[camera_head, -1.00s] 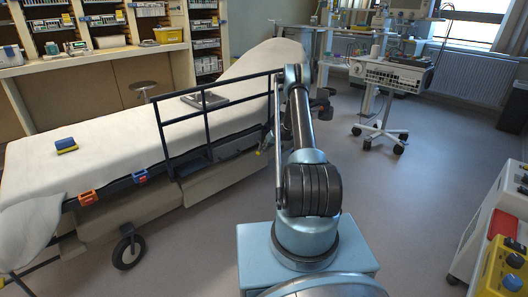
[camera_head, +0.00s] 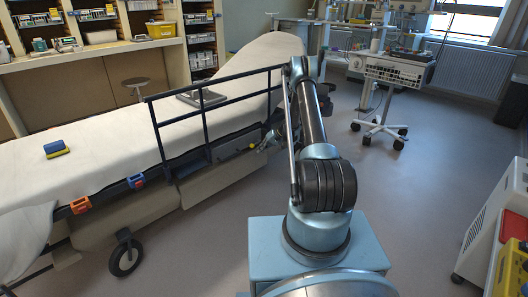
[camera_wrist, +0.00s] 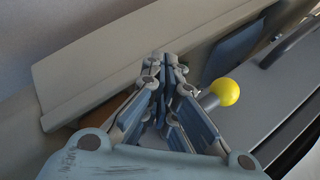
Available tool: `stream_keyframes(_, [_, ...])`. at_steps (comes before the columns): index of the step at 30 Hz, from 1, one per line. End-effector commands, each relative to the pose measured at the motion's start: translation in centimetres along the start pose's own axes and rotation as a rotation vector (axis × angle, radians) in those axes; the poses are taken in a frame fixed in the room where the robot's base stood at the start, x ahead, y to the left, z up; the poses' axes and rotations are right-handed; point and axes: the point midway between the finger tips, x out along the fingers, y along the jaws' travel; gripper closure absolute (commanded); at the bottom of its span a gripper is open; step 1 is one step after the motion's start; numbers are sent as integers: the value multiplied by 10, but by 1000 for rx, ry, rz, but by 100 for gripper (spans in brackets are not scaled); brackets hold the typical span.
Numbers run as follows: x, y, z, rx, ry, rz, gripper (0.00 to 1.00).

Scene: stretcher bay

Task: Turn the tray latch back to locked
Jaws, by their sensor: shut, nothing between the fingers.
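A lever with a yellow ball knob (camera_wrist: 225,92) on a grey stem is right of my gripper's fingers in the wrist view. The yellow knob (camera_head: 252,146) also shows small at the stretcher's side in the head view. My gripper (camera_wrist: 165,60) is shut and empty, with its fingertips to the left of the knob and apparently apart from it. In the head view my gripper (camera_head: 266,141) is low beside the stretcher, just right of the knob. The fingers hide part of the stem and the surface behind them.
The stretcher (camera_head: 95,135) has a raised dark side rail (camera_head: 205,104) above the lever. A dark flat tray (camera_head: 201,98) and a blue-yellow block (camera_head: 56,149) lie on its sheet. A wheeled cart (camera_head: 385,85) stands back right. The floor (camera_head: 430,185) between is clear.

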Motion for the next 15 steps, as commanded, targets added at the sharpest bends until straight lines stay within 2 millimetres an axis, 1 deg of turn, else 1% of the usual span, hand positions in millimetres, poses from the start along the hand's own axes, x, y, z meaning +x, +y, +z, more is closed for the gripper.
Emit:
stream_keyframes(6, [2, -10, 2, -3, -3, -1, 100])
stream_keyframes(15, [1, -20, 3, -4, -2, -3, 100])
